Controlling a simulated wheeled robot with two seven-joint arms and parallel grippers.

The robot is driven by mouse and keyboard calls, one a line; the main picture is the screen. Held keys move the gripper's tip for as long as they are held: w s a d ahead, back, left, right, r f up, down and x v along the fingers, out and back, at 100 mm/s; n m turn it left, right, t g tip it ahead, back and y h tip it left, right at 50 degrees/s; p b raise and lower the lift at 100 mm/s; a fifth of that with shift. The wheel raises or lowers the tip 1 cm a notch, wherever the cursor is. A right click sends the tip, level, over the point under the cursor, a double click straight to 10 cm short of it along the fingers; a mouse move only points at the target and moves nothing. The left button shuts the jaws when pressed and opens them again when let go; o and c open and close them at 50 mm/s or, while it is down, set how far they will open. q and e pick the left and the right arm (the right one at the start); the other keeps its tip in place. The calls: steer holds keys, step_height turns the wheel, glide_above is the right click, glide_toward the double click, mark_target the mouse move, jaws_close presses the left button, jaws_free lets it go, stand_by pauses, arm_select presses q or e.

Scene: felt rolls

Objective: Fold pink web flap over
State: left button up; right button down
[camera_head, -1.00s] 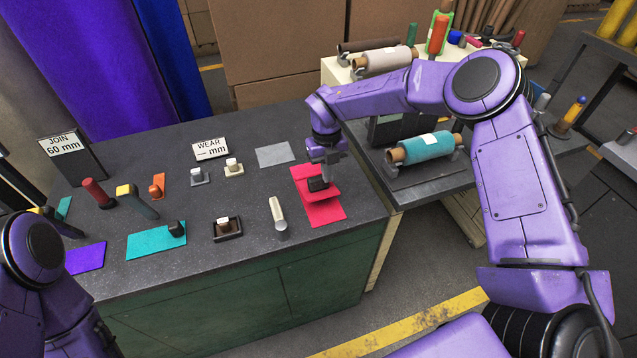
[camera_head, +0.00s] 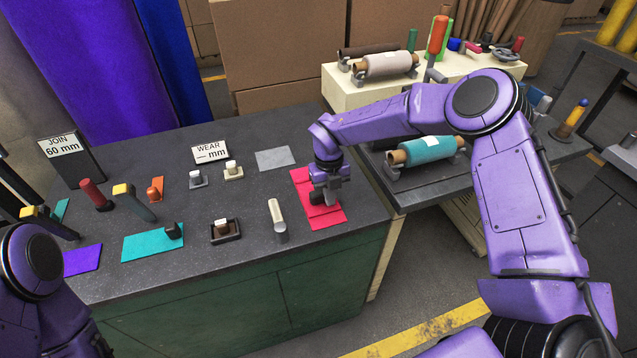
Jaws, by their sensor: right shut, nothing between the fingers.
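The pink web (camera_head: 324,218) lies on the dark bench top near its right front corner. It looks flat, with a crease or edge line across it beside my gripper. My right gripper (camera_head: 324,200) is shut and empty, pointing down low over the middle of the pink web. The gripper hides part of the web, and I cannot tell whether the fingertips touch it.
A teal piece (camera_head: 152,244) and purple piece (camera_head: 83,260) lie farther left. A teal roll (camera_head: 428,149) rests on the side table.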

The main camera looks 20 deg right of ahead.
arm_select(q)
steer(key=shift+f, duration=0.1)
arm_select(e)
steer(key=shift+w+d+f, duration=0.15)
steer(key=shift+d+f, duration=0.05)
steer(key=shift+f, duration=0.15)
